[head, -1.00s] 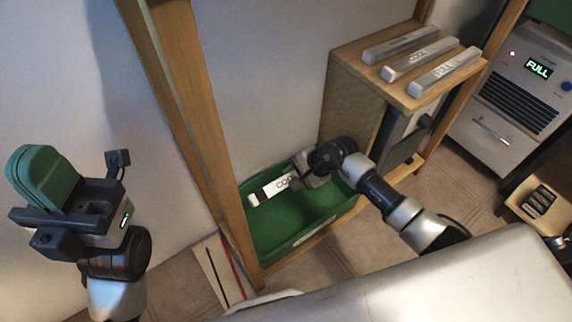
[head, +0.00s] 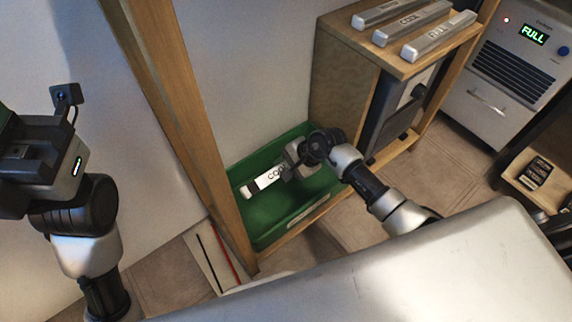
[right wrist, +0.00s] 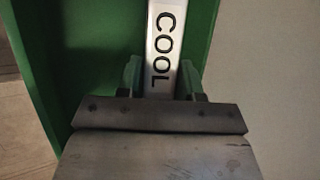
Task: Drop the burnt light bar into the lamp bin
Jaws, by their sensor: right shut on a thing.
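I cannot tell whether the bar touches the bin. My left gripper (head: 5,118) is at the left edge, mostly cut off, away from the bin; its fingertips are out of view.
A wooden post (head: 185,130) stands left of the bin. A machine (head: 508,80) reading FULL is at the upper right. A grey surface (head: 400,275) fills the front.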

